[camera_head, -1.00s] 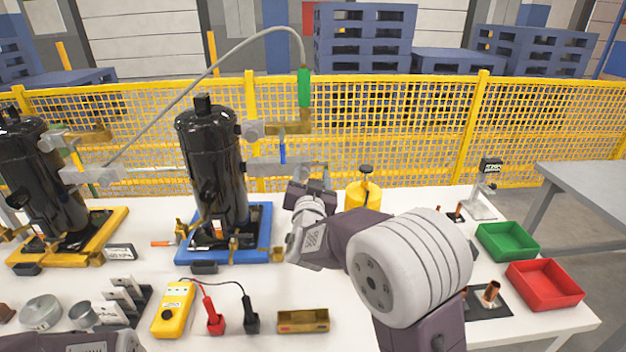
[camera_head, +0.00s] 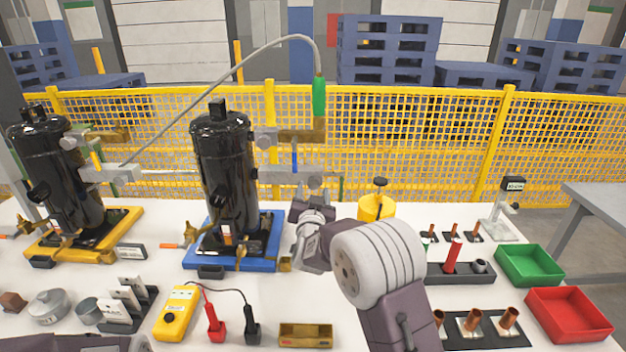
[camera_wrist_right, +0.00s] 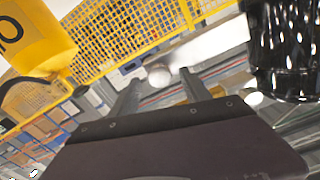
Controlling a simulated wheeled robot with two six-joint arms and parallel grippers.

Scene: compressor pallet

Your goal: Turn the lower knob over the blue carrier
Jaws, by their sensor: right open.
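The blue carrier (camera_head: 205,258) lies on the white table with a black compressor (camera_head: 226,165) upright on it. Above the carrier, to the compressor's right, are an upper brass fitting (camera_head: 302,136) with a green handle and a lower grey pipe (camera_head: 275,177). My right gripper (camera_head: 313,184) is at the right end of this pipe. In the right wrist view, the open right gripper (camera_wrist_right: 158,88) points at a pale round knob (camera_wrist_right: 158,75), seen between its fingers. I cannot tell whether they touch it. The left gripper is out of view; only part of my left arm shows.
A yellow bottle (camera_head: 376,207) stands right of my right gripper. A second compressor on a yellow carrier (camera_head: 60,250) is at left. A yellow meter (camera_head: 176,312) lies in front. Green (camera_head: 528,264) and red (camera_head: 568,315) bins are at right. A yellow fence (camera_head: 420,145) runs behind.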

